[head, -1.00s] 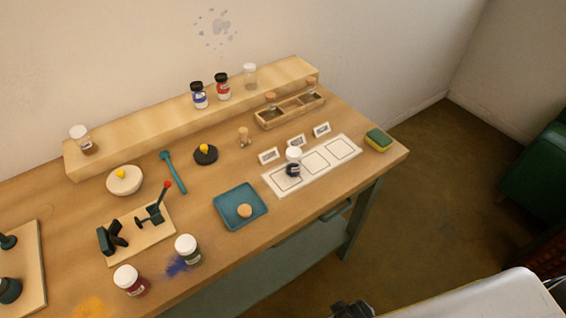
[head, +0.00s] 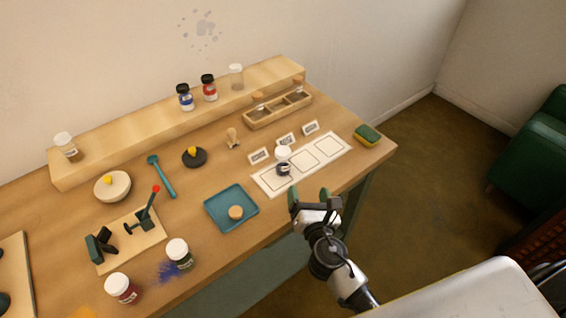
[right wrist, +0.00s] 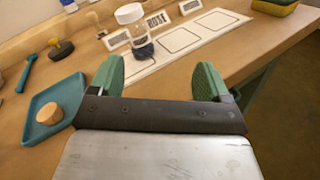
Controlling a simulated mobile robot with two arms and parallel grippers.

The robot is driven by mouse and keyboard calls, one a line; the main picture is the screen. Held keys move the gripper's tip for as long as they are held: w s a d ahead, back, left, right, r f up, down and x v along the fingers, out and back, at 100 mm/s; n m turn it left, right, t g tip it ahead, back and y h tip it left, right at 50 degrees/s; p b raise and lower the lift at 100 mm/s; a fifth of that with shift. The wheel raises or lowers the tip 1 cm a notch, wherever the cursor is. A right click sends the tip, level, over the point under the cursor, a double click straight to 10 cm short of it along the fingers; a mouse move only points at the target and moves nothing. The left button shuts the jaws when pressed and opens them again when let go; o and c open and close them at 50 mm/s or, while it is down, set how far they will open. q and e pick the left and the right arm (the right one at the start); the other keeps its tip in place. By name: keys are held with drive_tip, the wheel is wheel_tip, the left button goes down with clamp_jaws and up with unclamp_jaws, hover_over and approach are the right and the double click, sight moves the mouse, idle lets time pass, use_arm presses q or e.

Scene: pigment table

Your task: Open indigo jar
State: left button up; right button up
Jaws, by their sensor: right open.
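A small jar with a white lid and dark blue contents, probably the indigo jar (head: 283,160), stands upright on the left square of the white mat (head: 259,181). It also shows in the right wrist view (right wrist: 143,48), beyond the fingers, with its lid on. My right gripper (head: 309,196) is open and empty at the table's front edge, to the right of and nearer than the jar. Its green fingertips (right wrist: 158,72) are apart in the right wrist view and do not touch the jar. My left gripper is not in view.
A teal tray (head: 213,213) with a cork (head: 236,212) lies left of the mat. Small label cards (head: 285,140) stand behind the mat, and a sponge (head: 367,135) is at right. White-lidded jars (head: 178,254) stand at front left. A raised shelf (head: 130,123) holds more jars.

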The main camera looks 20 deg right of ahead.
sight(285, 165)
drive_tip(key=a+n+y, duration=0.1)
drive_tip(key=n, duration=0.1)
drive_tip(key=w+a+n+y, duration=0.1)
drive_tip(key=n, duration=0.1)
drive_tip(key=shift+w+a+n+t, duration=0.1)
drive_tip(key=shift+n+t, duration=0.2)
drive_tip(key=shift+t, duration=0.1)
drive_tip(key=shift+n, duration=0.3)
drive_tip(key=w, duration=0.6)
drive_tip(key=shift+w+f+p, duration=0.1)
drive_tip(key=shift+p, duration=0.3)
drive_tip(key=w, duration=0.5)
drive_tip(key=shift+w+a+f, duration=0.1)
drive_tip(key=shift+w, duration=0.3)
drive_tip(key=shift+s, duration=0.1)
drive_tip(key=shift+c, duration=0.7)
drive_tip(key=c, duration=0.9)
